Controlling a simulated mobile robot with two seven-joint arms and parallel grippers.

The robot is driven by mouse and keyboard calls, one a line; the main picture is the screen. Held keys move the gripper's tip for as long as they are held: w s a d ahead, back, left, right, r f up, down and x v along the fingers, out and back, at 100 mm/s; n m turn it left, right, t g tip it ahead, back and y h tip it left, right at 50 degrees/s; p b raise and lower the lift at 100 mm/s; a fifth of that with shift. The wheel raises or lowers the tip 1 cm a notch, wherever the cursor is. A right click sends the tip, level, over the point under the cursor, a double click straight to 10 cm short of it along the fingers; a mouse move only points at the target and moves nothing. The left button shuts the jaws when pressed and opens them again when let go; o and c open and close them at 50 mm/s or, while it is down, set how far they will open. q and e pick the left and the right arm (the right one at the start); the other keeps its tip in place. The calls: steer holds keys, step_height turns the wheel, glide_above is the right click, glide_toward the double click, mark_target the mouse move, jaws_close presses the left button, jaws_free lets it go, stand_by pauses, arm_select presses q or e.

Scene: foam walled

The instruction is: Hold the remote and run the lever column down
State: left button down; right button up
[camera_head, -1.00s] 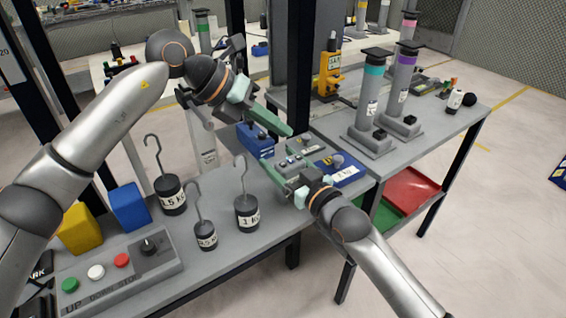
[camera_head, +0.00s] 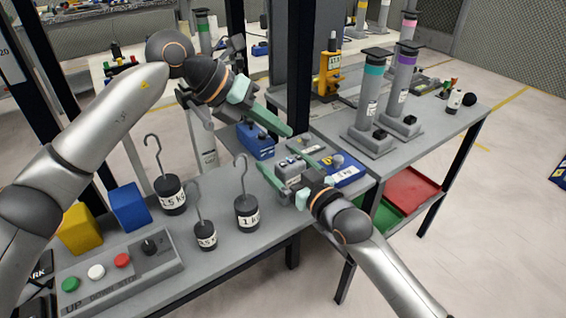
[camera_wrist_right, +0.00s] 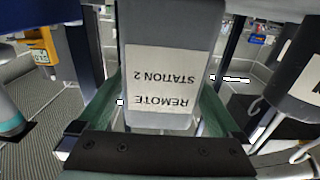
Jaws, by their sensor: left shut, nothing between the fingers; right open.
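The remote, a grey box labelled "REMOTE STATION 2" in the right wrist view (camera_wrist_right: 168,95), lies on the bench in the head view (camera_head: 289,172). My right gripper (camera_head: 284,160) is open, with its green fingers on either side of the remote; contact cannot be told. My left gripper (camera_head: 288,131) is shut and empty, above the blue box behind the remote. Two upright grey columns with black tops stand on the right bench, one with a teal band (camera_head: 368,100) and one with a purple band (camera_head: 401,85). Which is the lever column cannot be told.
Hooked weights (camera_head: 247,212) stand on the near bench, left of the right gripper. A grey button box (camera_head: 120,272) and blue (camera_head: 130,207) and yellow (camera_head: 79,228) blocks lie at left. A blue weight-marked box (camera_head: 345,174) is close right of the remote. A dark post (camera_head: 290,70) rises behind.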

steer(key=v, duration=1.1)
steer(key=shift+s+d, duration=0.2)
steer(key=shift+s, duration=0.05)
steer(key=shift+s+d, duration=0.1)
